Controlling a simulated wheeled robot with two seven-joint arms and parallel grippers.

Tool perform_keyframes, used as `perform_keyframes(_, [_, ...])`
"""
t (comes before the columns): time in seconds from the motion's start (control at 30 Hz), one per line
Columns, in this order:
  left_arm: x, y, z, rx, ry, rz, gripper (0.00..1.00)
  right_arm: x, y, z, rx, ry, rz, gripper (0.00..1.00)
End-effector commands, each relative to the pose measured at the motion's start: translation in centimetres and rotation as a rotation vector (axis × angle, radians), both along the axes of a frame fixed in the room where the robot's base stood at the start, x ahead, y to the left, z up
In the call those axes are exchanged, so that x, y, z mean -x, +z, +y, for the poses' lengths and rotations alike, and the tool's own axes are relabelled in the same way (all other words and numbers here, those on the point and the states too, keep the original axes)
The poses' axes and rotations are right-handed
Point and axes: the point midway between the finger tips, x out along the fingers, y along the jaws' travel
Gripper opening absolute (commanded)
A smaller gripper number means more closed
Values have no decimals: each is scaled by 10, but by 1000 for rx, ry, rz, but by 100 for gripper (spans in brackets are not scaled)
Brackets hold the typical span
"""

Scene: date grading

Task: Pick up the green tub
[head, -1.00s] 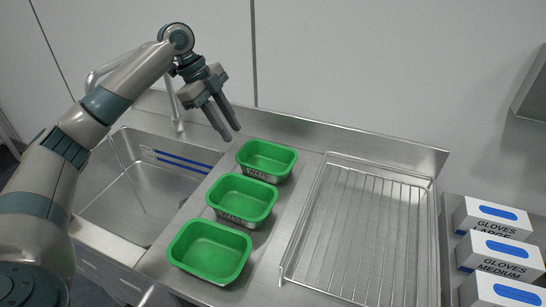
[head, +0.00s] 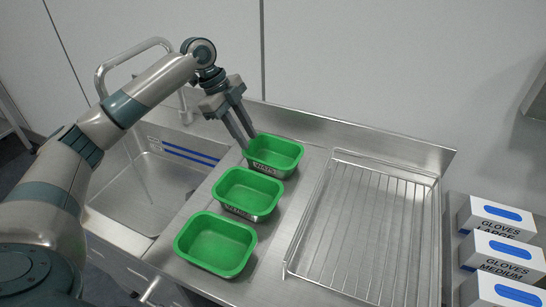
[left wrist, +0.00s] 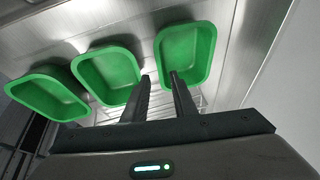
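Three green tubs stand in a row on the steel counter: a far one (head: 274,153), a middle one (head: 247,190) and a near one (head: 216,244). Labelled metal shows below the rims of the far and middle tubs. My left gripper (head: 246,138) is open and empty, pointing down at the far tub's back left edge. In the left wrist view its fingers (left wrist: 159,77) are apart: one overlaps the right-hand tub (left wrist: 188,45), the other shows in the gap beside it. I cannot tell whether they touch the tub. My right gripper is not in view.
A sink (head: 150,185) with a tap lies left of the tubs. A wire rack on a tray (head: 440,215) lies right of them. A raised steel edge and wall stand behind.

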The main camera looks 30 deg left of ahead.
Motion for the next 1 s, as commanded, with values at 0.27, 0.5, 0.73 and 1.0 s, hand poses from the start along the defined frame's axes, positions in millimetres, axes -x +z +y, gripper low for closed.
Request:
perform_keyframes(0.27, [-5,-43,-20,0,-2,2,25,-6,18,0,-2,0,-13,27])
perform_keyframes(0.5, [-9,-63,-27,0,0,0,25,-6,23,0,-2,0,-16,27])
perform_keyframes(0.73, [-9,-65,-28,-1,1,-1,25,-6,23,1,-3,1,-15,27])
perform_keyframes(1.0, [-9,-69,-33,-1,-1,2,25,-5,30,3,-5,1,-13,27])
